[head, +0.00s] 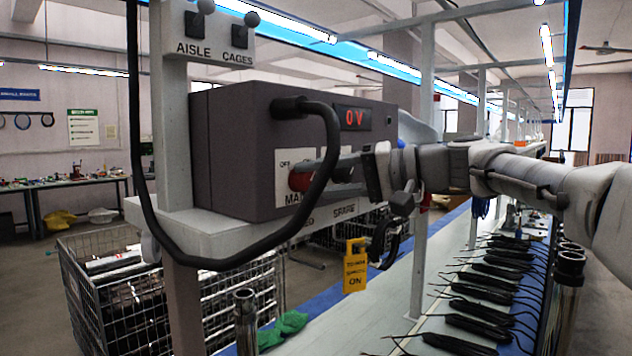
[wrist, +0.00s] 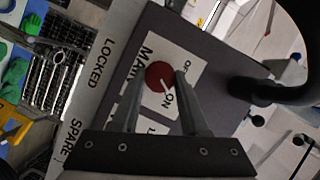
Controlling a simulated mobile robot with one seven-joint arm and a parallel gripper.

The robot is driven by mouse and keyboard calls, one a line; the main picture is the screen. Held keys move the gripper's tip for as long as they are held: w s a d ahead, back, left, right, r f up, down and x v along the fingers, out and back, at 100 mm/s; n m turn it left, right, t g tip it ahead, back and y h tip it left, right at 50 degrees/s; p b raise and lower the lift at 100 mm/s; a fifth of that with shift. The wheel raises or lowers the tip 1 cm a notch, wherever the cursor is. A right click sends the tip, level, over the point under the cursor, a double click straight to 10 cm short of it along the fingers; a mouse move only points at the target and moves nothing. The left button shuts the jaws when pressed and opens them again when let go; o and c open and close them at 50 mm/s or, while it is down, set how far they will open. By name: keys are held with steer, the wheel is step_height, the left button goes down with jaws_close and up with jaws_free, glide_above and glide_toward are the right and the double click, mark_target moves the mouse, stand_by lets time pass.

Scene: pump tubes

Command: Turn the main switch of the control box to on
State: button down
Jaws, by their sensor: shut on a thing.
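The dark grey control box (head: 235,150) stands on a white shelf, its front facing right. Its display (head: 352,118) reads 0 V in red. The round red main switch (head: 299,181) sits on a white label low on the front; it also shows in the wrist view (wrist: 157,74). There, a white mark on the knob points toward the word ON, with OFF printed farther to the upper right. My gripper (head: 312,174) reaches in from the right. In the wrist view its two fingers (wrist: 160,80) are closed on the red knob, one on each side.
A thick black cable (head: 333,150) loops from the box front, close to my gripper. A yellow tag (head: 355,266) hangs below the shelf (head: 215,238). Two toggle switches labelled AISLE and CAGES (head: 238,30) are above. Wire cages (head: 125,300) and a bench with black tubes (head: 480,308) lie below.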

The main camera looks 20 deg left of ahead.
steer(key=shift+w+m+y, duration=0.1)
steer(key=shift+m+y, duration=0.3)
steer(key=shift+m, duration=0.5)
steer(key=shift+c, duration=2.1)
jaws_free()
steer(key=shift+d+f, duration=0.1)
steer(key=shift+d, duration=0.05)
steer(key=w+d+r+b, duration=0.1)
steer(key=d+b, duration=0.1)
steer(key=d, duration=1.5)
steer(key=shift+w+r, duration=0.15)
steer(key=shift+w, duration=0.2)
